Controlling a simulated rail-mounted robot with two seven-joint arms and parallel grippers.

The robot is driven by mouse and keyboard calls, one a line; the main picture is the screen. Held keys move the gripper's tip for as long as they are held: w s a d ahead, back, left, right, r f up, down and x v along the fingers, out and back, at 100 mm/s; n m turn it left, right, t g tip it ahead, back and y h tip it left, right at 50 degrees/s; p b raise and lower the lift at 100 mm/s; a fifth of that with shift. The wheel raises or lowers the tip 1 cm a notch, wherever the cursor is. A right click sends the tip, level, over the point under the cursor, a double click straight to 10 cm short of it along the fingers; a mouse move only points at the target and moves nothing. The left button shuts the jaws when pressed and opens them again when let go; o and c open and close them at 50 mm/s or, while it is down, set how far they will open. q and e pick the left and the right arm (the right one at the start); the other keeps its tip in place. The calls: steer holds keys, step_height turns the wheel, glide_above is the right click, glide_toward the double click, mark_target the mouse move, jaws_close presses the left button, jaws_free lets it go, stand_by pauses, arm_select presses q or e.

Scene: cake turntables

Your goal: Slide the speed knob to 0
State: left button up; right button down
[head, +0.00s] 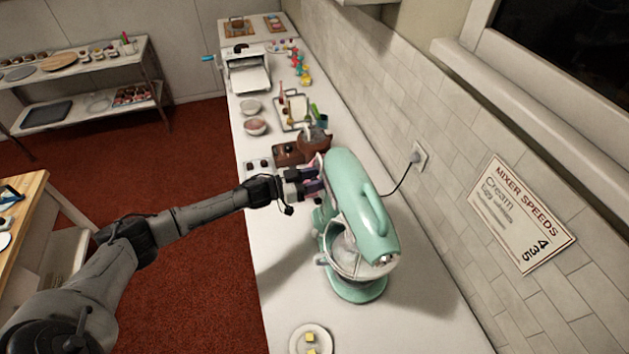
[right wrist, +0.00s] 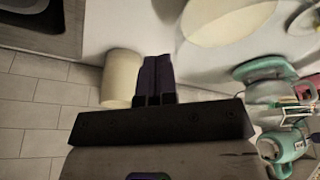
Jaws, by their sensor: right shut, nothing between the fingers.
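A mint-green stand mixer (head: 352,190) stands on the white counter, its bowl (head: 345,255) under the head. My left gripper (head: 314,187) is against or close beside the rear left side of the mixer head. Its fingertips are partly hidden, so I cannot tell whether it is open or whether it touches the mixer. The speed knob cannot be made out; the gripper and the mixer body may cover it. In the right wrist view my right gripper (right wrist: 157,78) is shut and empty, with mint-green mixer-like parts (right wrist: 268,72) off to the right, apart from it.
A sign headed "Mixer speeds" (head: 520,213) is on the tiled wall. A cord runs from the mixer to a wall outlet (head: 419,157). A brown box-like item (head: 290,154), bowls and a rack sit behind the mixer. A small plate (head: 311,340) is in front. The counter's front right is clear.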

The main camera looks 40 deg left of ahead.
arm_select(q)
steer(key=shift+o, duration=0.7)
steer(key=shift+d, duration=0.1)
steer(key=shift+s, duration=0.1)
steer(key=b+v, duration=0.2)
steer(key=v, duration=1.1)
steer(key=shift+s+a, duration=0.25)
steer(key=shift+a, duration=0.05)
